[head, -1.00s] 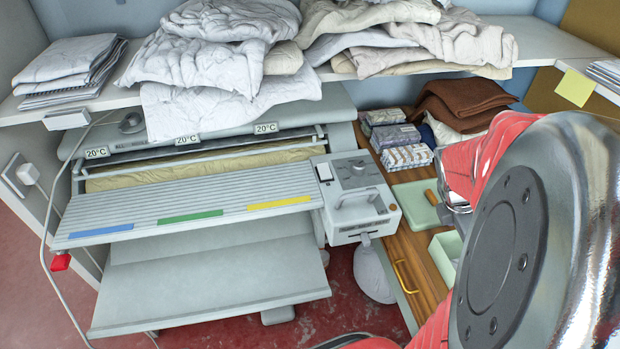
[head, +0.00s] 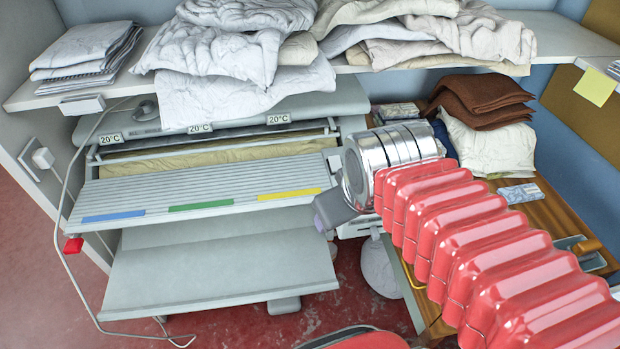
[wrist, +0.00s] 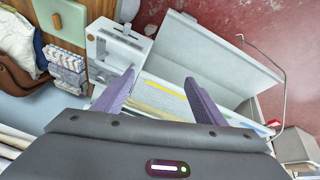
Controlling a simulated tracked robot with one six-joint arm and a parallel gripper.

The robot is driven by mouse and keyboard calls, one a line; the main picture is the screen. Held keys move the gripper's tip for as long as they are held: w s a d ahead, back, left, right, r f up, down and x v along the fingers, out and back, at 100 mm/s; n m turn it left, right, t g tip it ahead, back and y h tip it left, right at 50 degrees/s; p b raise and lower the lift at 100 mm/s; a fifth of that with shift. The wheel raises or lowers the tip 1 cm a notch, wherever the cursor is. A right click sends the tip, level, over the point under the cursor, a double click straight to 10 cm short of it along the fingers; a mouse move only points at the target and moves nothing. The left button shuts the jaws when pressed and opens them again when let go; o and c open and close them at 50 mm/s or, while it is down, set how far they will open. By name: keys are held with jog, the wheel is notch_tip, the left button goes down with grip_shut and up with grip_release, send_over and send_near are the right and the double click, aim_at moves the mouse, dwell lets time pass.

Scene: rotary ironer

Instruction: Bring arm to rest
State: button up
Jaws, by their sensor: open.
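My arm, with red ribbed sleeves and a chrome joint, reaches from the lower right to the middle of the head view. My gripper's grey-purple end (head: 334,208) shows beside the right end of the ironer's grey feed board (head: 200,188). In the wrist view, my gripper (wrist: 160,78) has its two purple fingers spread apart, with nothing between them. Beyond the fingers lie the feed board with its yellow stripe (wrist: 165,98) and the ironer's control box (wrist: 118,48). In the head view my arm hides most of that box.
A shelf (head: 350,66) with piled white laundry (head: 240,60) runs above the ironer. On the wooden counter (head: 552,212) to the right lie brown folded cloths (head: 480,95) and small packs (head: 520,193). The red floor (head: 230,325) is open in front.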

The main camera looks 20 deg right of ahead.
jog(key=a, duration=0.1)
jog(key=a+m, duration=0.1)
jog(key=s+a+r+y, duration=0.1)
jog(key=shift+a+m, duration=0.3)
